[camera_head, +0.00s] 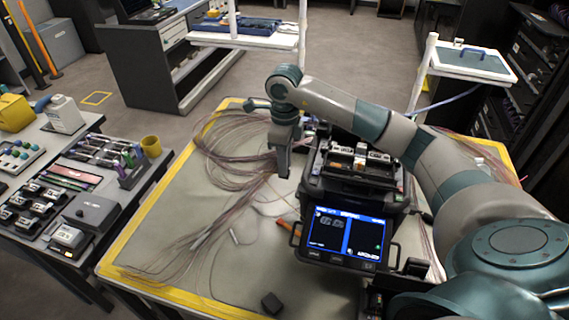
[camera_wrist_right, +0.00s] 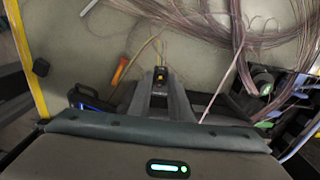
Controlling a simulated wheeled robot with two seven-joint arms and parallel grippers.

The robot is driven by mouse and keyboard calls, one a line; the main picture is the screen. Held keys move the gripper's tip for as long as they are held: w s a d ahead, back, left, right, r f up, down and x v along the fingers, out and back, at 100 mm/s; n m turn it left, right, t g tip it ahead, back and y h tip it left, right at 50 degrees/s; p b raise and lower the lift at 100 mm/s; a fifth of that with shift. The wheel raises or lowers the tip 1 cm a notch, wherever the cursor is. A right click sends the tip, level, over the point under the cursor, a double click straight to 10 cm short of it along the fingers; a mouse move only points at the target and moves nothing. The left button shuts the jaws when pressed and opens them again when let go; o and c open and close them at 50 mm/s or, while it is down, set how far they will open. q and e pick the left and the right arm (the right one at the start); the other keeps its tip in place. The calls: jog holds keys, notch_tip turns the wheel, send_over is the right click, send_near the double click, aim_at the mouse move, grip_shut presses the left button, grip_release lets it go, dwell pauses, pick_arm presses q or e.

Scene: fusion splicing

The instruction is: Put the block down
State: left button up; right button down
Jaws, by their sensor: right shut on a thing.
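My right gripper (camera_head: 283,168) hangs fingers-down over the mat (camera_head: 240,275), just left of the splicer (camera_head: 355,185). In the right wrist view its fingers (camera_wrist_right: 160,82) are shut on a small dark block (camera_wrist_right: 160,74) with a yellowish spot. The fingers mostly hide this block in the head view. I cannot tell how high it is above the mat. Another small dark block (camera_head: 271,303) lies alone near the mat's front edge; it also shows in the right wrist view (camera_wrist_right: 41,67). My left gripper is not in view.
Thin fibre bundles (camera_head: 215,150) spread across the mat's left and back. An orange tool (camera_head: 286,226) lies left of the splicer's lit screen (camera_head: 345,238). A side table (camera_head: 60,150) at left holds parts and a yellow cup (camera_head: 151,146). The mat's front left is mostly clear.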

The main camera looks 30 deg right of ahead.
jog(key=shift+s+a+r+n, duration=0.1)
jog(key=shift+a+r+n, duration=0.05)
jog(key=shift+a+n, duration=0.4)
jog(key=s+a+r+n, duration=0.2)
jog(key=s+a+n, duration=0.4)
jog(key=n, duration=0.7)
jog(key=s+a+r+n, duration=0.2)
jog(key=s+a+n, duration=0.5)
jog(key=n, duration=0.7)
jog(key=shift+a+r, duration=0.2)
jog(key=shift+a, duration=0.65)
jog(key=shift+d, duration=0.1)
